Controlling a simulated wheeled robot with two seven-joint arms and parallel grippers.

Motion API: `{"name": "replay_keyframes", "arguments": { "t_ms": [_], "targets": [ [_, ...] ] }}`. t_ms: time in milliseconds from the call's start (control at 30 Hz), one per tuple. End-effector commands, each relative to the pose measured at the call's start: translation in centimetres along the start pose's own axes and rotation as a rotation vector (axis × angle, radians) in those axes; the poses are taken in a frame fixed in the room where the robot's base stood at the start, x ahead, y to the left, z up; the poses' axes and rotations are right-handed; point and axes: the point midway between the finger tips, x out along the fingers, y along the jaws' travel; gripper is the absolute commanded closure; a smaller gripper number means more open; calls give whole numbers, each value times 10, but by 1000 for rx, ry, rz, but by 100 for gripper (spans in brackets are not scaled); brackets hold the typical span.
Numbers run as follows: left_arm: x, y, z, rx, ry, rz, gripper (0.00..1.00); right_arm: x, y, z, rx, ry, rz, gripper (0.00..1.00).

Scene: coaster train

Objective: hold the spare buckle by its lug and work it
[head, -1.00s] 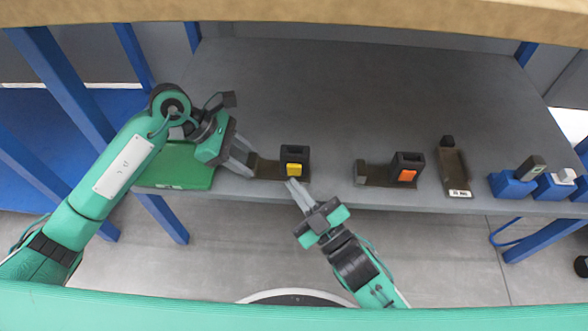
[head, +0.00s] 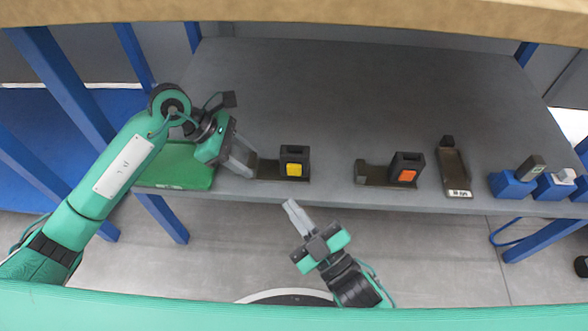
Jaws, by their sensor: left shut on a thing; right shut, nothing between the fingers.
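A dark buckle with a yellow button (head: 293,169) stands near the front edge of the grey table. A flat brown lug (head: 268,169) reaches out from its left side. My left gripper (head: 252,168) comes from the left and is shut on the lug's left end; its fingers hide that end. My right gripper (head: 290,206) is shut and empty. It is in front of the table edge, below the buckle in the picture and apart from it. The yellow button's face shows whole; I cannot tell how far it is pressed.
A similar buckle with an orange button (head: 408,175) stands to the right. Beyond it are a brown tray with a white label (head: 459,193) and several blue blocks (head: 511,184). A green tray (head: 185,170) lies under my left wrist. The table's back (head: 360,90) is clear.

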Motion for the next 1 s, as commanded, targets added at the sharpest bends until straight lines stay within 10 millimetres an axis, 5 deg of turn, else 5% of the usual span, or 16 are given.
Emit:
{"name": "replay_keyframes", "arguments": {
  "t_ms": [333,367,467,767,1000],
  "targets": [
    [0,0,0,0,0,-1,100,0,0,0,0,0,0,100],
    [0,0,0,0,0,-1,49,0,0,0,0,0,0,100],
    [0,0,0,0,0,-1,30,0,0,0,0,0,0,100],
    [-1,0,0,0,0,0,30,0,0,0,0,0,0,100],
    [-33,1,-1,0,3,3,30,0,0,0,0,0,0,100]
  ]
}}
